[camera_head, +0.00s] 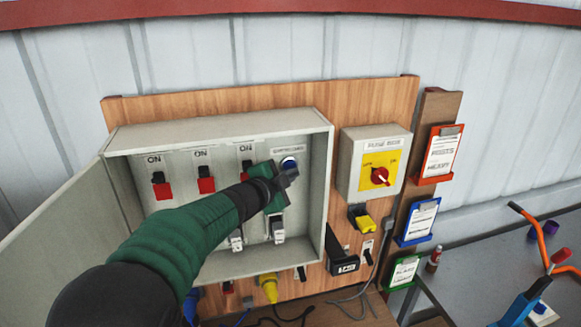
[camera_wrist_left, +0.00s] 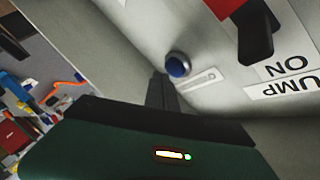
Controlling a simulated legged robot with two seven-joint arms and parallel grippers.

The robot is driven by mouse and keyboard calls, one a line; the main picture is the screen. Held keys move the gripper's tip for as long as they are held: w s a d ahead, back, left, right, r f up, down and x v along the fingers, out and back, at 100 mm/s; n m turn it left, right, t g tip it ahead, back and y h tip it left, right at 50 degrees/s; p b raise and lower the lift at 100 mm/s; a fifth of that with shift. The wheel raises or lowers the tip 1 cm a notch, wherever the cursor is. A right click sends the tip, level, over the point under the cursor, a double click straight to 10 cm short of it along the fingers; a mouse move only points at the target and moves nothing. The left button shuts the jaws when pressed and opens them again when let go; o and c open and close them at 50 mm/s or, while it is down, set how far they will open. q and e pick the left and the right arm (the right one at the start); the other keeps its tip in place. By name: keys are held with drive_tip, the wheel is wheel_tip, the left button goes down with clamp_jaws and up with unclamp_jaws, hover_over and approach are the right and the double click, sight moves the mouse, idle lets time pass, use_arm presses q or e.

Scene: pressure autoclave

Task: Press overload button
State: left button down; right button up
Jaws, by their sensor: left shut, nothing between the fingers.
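The blue round overload button (camera_head: 289,163) sits in a silver ring at the upper right of the open grey electrical box (camera_head: 221,131). A label that I cannot fully read is just above it. The left wrist view also shows the button (camera_wrist_left: 178,65), with the label strip beside it. My left gripper (camera_head: 287,177) is shut and empty, inside the box just below the button. In the left wrist view its dark fingers (camera_wrist_left: 162,92) point near the button, and I cannot tell whether they touch it. My right gripper is not in view.
Red switches (camera_head: 206,185) marked ON line the box's upper part, left of my gripper. The box door (camera_head: 72,240) hangs open at the left. A yellow panel with a red rotary switch (camera_head: 380,176) is at the right, with clipboards (camera_head: 440,153) beyond. Cables hang below.

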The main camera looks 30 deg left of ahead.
use_arm(q)
drive_tip(key=shift+w+a, duration=0.15)
drive_tip(key=shift+a, duration=0.05)
drive_tip(key=shift+w+a+r+p, duration=0.1)
drive_tip(key=shift+w+a+p, duration=0.15)
drive_tip(key=shift+a+p, duration=0.1)
idle(0.8)
idle(0.3)
drive_tip(key=shift+s+d+b, duration=0.35)
drive_tip(key=shift+s+d, duration=0.2)
drive_tip(key=shift+d, duration=0.1)
drive_tip(key=shift+d, duration=0.1)
drive_tip(key=s+d+b, duration=0.1)
drive_tip(key=s+d, duration=0.2)
drive_tip(key=shift+s+d+b, duration=0.1)
drive_tip(key=shift+d+b, duration=0.25)
drive_tip(key=shift+d, duration=0.05)
drive_tip(key=shift+a, duration=0.1)
